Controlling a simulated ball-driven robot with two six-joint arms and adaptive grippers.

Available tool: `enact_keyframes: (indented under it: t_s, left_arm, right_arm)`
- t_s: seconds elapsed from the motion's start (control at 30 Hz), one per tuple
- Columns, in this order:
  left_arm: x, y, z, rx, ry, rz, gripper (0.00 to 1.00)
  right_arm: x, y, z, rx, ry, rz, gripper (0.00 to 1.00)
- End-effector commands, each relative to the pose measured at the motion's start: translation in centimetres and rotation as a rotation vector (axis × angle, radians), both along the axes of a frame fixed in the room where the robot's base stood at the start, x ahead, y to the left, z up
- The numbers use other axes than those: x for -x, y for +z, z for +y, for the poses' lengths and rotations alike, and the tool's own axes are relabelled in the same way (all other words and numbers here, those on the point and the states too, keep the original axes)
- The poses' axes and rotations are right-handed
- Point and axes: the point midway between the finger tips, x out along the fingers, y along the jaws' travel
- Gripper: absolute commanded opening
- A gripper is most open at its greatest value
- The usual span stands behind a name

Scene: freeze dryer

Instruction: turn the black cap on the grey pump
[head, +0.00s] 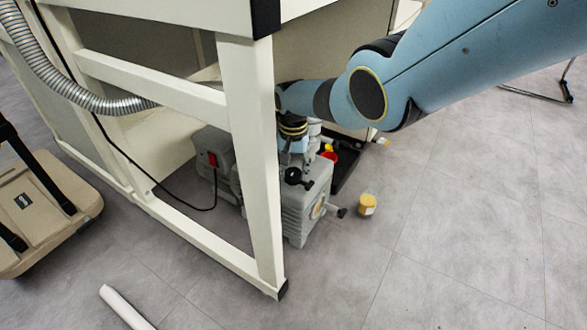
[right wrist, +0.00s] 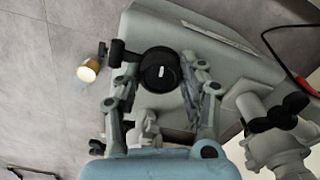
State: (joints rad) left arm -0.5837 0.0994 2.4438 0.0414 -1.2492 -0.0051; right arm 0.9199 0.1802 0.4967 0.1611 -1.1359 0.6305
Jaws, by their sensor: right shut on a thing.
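The grey pump (head: 305,212) stands on the floor under the white bench frame, partly hidden by a bench leg. In the right wrist view its grey body (right wrist: 225,65) fills the upper right. The round black cap (right wrist: 160,69), with a small white mark on top, sits between the fingers of my right gripper (right wrist: 159,75). The gripper is shut on the cap, one finger on each side. In the head view my right arm reaches in from the upper right and down to the pump; the fingers are hard to make out there. My left gripper is not in view.
The white bench leg (head: 252,160) stands close in front of the pump. A yellow-capped jar (head: 367,204) stands on the floor to the right. A metal hose (head: 75,85) and a black cable run at the left. A beige case (head: 45,205) lies far left. The right floor is mostly clear.

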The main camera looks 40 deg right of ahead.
Motion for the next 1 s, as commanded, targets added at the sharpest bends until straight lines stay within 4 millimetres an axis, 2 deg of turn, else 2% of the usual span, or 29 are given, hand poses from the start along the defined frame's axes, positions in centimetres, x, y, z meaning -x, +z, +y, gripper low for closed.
enact_keyframes:
  t_s: [0.33,1.0]
  left_arm:
    - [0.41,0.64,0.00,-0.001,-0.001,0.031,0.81]
    - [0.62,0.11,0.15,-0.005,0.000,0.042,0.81]
  right_arm:
    - [0.02,-0.02,0.06,0.000,-0.328,0.001,0.09]
    - [-0.08,-0.03,0.06,-0.001,-0.964,0.000,0.09]
